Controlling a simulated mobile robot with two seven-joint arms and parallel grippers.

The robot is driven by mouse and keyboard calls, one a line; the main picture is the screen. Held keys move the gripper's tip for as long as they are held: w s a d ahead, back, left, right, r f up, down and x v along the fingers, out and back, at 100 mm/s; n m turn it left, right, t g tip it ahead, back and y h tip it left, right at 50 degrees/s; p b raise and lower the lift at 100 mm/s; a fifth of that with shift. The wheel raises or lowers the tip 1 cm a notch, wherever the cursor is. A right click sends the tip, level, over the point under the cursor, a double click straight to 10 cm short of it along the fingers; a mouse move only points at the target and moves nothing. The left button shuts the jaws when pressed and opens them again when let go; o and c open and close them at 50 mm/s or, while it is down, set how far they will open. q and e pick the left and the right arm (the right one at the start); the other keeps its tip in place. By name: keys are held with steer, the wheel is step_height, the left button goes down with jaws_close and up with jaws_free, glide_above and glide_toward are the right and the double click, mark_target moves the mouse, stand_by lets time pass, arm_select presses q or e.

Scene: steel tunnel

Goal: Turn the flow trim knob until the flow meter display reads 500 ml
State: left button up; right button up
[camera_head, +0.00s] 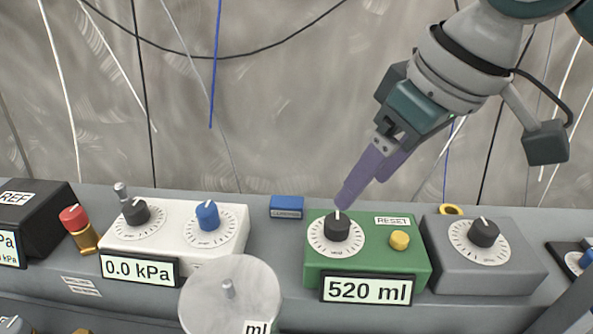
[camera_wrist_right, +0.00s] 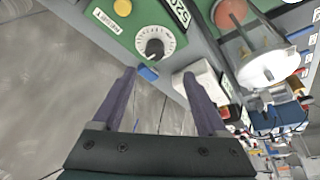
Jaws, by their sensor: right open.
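The green box (camera_head: 374,242) carries a black knob (camera_head: 337,228) with a white pointer on a white dial, a yellow RESET button (camera_head: 399,240) and a display (camera_head: 367,290) reading 520 ml. My right gripper (camera_head: 346,198) comes down from the upper right, its purple fingers just above and behind this knob. In the wrist view my right gripper (camera_wrist_right: 160,73) is open, with nothing between its fingers. The knob (camera_wrist_right: 155,48) is beyond the fingertips there, not gripped. The left gripper is not in view.
A white box (camera_head: 172,238) with black and blue knobs and a 0.0 kPa display stands to the left. A grey box (camera_head: 484,256) with a black knob stands to the right. A round grey disc (camera_head: 230,303) stands in front. A small blue block (camera_head: 287,207) lies behind.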

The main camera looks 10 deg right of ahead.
mark_target(338, 221)
steer(key=x, duration=0.7)
steer(key=b+x, duration=0.1)
steer(key=x, duration=0.2)
steer(key=shift+w+d+f, duration=0.2)
steer(key=shift+w+d, duration=0.1)
steer(key=shift+d, duration=0.05)
jaws_close()
